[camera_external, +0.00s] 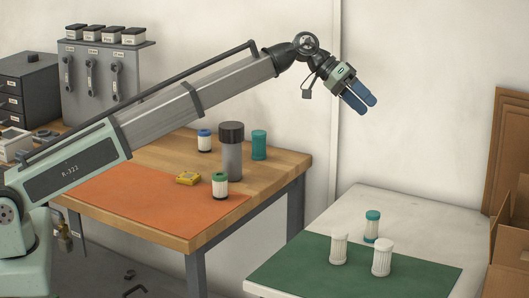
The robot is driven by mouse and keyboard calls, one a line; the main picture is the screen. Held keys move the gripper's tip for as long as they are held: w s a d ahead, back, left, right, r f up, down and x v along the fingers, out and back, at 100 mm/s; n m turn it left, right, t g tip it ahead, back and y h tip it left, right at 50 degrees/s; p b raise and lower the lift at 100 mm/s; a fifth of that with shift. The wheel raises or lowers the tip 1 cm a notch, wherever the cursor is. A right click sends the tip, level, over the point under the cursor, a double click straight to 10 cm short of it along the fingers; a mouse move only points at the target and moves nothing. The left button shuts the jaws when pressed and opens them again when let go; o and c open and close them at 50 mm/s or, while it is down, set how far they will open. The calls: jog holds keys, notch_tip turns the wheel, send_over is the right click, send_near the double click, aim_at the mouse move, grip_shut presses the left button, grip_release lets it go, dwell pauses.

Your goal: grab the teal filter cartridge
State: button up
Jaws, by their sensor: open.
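A fully teal cylinder (259,145), which looks like a teal filter cartridge, stands upright at the back right of the wooden bench, behind a grey cylinder with a dark cap (231,151). A white cartridge with a teal cap (372,227) stands on the right-hand white table. A white cartridge with a green cap (220,185) stands on the orange mat. My gripper (366,104) has blue fingers, open and empty, raised in the air. In the picture it is up and right of the teal cylinder, pointing down to the right, and touches nothing.
A white cartridge with a blue cap (205,141) and a yellow part (188,178) are on the bench. Cardboard boxes (508,235) are at the right. The orange mat's (130,205) left part is clear.

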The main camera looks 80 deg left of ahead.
jog(key=s+a+f+g+y, duration=0.1)
jog(key=s+a+f+y, duration=0.3)
jog(key=a, duration=0.7)
jog(key=s+a+f, duration=0.2)
jog(key=s+a, duration=0.3)
jog(key=a, duration=0.6)
jog(key=g+y, duration=0.3)
send_near(259, 132)
jog(key=x, duration=1.2)
jog(key=shift+f, duration=0.15)
jog(key=shift+c, duration=0.2)
jog(key=c, duration=1)
